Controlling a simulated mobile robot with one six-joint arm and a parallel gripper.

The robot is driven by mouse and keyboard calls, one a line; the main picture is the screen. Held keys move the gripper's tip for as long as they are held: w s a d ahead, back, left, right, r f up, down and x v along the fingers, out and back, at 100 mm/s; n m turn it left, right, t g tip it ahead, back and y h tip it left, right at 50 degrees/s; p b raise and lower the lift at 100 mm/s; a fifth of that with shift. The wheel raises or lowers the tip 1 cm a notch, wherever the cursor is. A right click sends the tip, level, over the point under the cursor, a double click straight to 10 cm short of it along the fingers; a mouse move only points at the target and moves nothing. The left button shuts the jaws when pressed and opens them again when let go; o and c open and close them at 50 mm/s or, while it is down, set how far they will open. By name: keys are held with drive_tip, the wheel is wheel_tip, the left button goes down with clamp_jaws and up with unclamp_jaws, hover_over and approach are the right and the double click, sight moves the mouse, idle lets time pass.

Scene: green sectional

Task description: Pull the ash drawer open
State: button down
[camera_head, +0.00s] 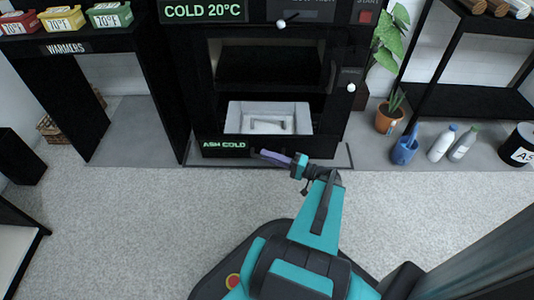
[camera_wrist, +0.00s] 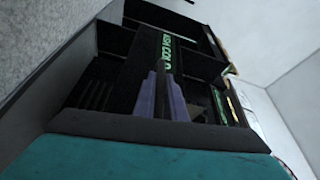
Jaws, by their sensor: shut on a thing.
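The ash drawer (camera_head: 225,146) is a low black front with a green "ASH COLD" label, at the bottom of the black stove in the head view. Its label also shows in the wrist view (camera_wrist: 168,50), turned sideways. My gripper (camera_head: 268,155) has purple fingers that reach the drawer front just right of the label. In the wrist view my gripper (camera_wrist: 163,85) is shut at the drawer front, on its handle. The handle itself is mostly hidden by the fingers.
The grey floor (camera_head: 130,215) before the stove is clear left of my arm.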

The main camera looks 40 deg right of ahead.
drive_tip(key=shift+s+d, duration=0.2)
drive_tip(key=c, duration=1.9)
unclamp_jaws()
drive_tip(key=shift+c, duration=0.2)
drive_tip(key=shift+o, duration=0.6)
drive_tip(key=shift+a, duration=0.1)
drive_tip(key=p+v, duration=0.4)
drive_tip(key=v, duration=0.9)
drive_tip(key=shift+s, duration=0.4)
drive_tip(key=shift+w+p, duration=0.1)
drive_tip(key=shift+p, duration=0.2)
